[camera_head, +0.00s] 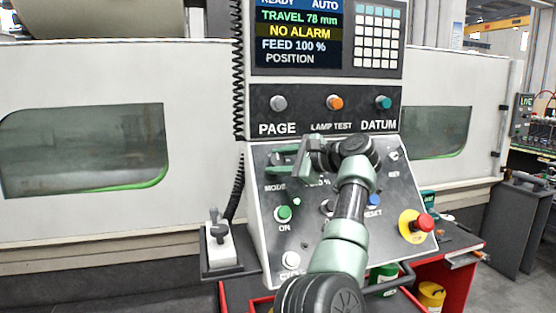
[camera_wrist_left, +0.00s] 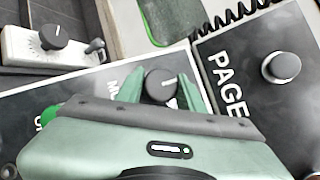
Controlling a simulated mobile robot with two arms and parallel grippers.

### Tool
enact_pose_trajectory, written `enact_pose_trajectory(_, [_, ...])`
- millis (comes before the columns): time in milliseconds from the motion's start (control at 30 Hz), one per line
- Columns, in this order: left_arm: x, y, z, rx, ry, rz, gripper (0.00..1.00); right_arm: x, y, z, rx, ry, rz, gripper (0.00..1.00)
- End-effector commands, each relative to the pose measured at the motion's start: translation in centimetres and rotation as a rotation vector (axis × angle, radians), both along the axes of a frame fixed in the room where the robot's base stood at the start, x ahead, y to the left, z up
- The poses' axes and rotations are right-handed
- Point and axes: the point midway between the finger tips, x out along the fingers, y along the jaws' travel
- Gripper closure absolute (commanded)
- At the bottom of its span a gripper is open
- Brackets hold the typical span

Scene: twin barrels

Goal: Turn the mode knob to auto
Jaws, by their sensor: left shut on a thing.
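The mode knob (camera_wrist_left: 160,84) is a dark round knob with a white pointer line, on the sloping lower panel (camera_head: 262,228) beside the partly covered "MODE" label. My left gripper (camera_head: 284,160) is shut on the knob, with one green finger on each side in the left wrist view. In the head view the gripper hides most of the knob, and its position labels cannot be read. The screen (camera_head: 298,38) reads READY and AUTO in its top line, with NO ALARM below. My right gripper is not in view.
Above are the PAGE (camera_head: 279,103), LAMP TEST (camera_head: 335,102) and DATUM (camera_head: 383,102) buttons. A green ON button (camera_head: 284,213) and red emergency button (camera_head: 425,222) sit lower. A white pendant box (camera_head: 220,245) with a dark knob stands left. My arm covers the panel's middle.

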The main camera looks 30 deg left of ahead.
Motion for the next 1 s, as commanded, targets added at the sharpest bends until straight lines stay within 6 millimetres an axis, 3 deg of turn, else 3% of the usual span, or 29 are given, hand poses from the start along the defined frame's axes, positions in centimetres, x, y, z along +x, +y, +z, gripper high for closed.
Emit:
enact_pose_trajectory(267, [0.0,0.1,0.7,0.01,-0.01,-0.002,1.0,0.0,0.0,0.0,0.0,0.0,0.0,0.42])
enact_pose_trajectory(300, [0.0,0.1,0.7,0.01,-0.01,-0.002,0.54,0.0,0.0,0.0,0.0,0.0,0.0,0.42])
enact_pose_trajectory(367, [0.0,0.1,0.6,0.009,-0.01,-0.001,0.43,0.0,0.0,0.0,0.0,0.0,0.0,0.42])
enact_pose_trajectory(733, [0.0,-0.4,0.2,0.003,-0.004,-0.002,0.43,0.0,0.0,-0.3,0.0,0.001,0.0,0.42])
enact_pose_trajectory(1000, [-0.5,-4.6,1.0,0.005,-0.006,-0.005,0.43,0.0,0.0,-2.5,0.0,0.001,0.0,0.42])
